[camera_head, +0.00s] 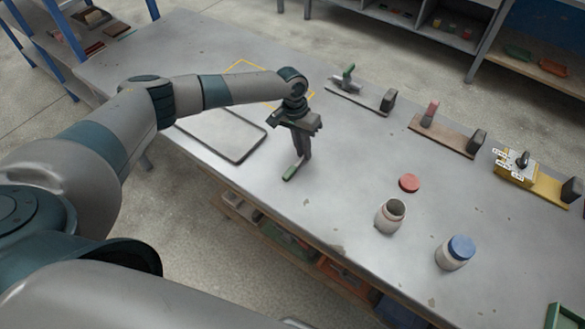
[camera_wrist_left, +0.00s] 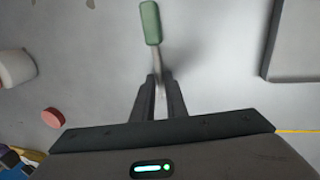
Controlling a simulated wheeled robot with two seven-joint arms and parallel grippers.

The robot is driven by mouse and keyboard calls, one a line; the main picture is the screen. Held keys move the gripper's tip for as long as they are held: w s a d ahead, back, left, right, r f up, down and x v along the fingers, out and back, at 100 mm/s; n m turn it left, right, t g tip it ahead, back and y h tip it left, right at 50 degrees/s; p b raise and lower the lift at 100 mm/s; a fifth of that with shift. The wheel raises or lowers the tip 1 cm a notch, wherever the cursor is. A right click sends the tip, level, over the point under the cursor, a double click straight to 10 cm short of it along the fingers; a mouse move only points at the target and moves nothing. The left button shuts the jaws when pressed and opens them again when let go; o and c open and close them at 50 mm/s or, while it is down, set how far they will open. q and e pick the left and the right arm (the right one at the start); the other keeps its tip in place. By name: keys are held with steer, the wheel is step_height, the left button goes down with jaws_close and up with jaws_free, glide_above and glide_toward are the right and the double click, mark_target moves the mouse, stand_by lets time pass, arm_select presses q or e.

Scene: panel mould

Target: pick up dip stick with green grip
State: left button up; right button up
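The dip stick has a green grip (camera_head: 293,170) and a thin pale shaft, and it is near the middle of the grey table. In the left wrist view its green grip (camera_wrist_left: 150,22) is beyond the fingertips, and the shaft runs back between the fingers. My left gripper (camera_head: 303,157) points down at the dip stick; in its wrist view the fingers (camera_wrist_left: 158,78) are close together on both sides of the shaft, seemingly shut on it. The far end of the shaft is hidden by the gripper. I cannot tell whether the stick touches the table. My right gripper is not in view.
A grey flat panel (camera_head: 225,134) lies left of the gripper. An open jar (camera_head: 390,215), a red lid (camera_head: 409,183) and a blue-lidded jar (camera_head: 455,252) stand to the right. Several boards with clamps or blocks (camera_head: 445,135) line the far edge. The table between is clear.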

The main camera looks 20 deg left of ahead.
arm_select(q)
steer(key=shift+c, duration=0.2)
jaws_close()
steer(key=shift+r, duration=0.2)
steer(key=shift+r+b, duration=0.4)
steer(key=shift+r, duration=0.25)
step_height(320, 180, up, 2)
steer(key=shift+d+r+b, duration=0.1)
steer(key=shift+r+b, duration=0.15)
steer(key=shift+b, duration=0.3)
steer(key=s+d+r+b, duration=0.2)
steer(key=d+r, duration=0.5)
steer(key=d, duration=0.4)
steer(key=shift+s+d+b, duration=0.15)
steer(key=shift+b, duration=0.35)
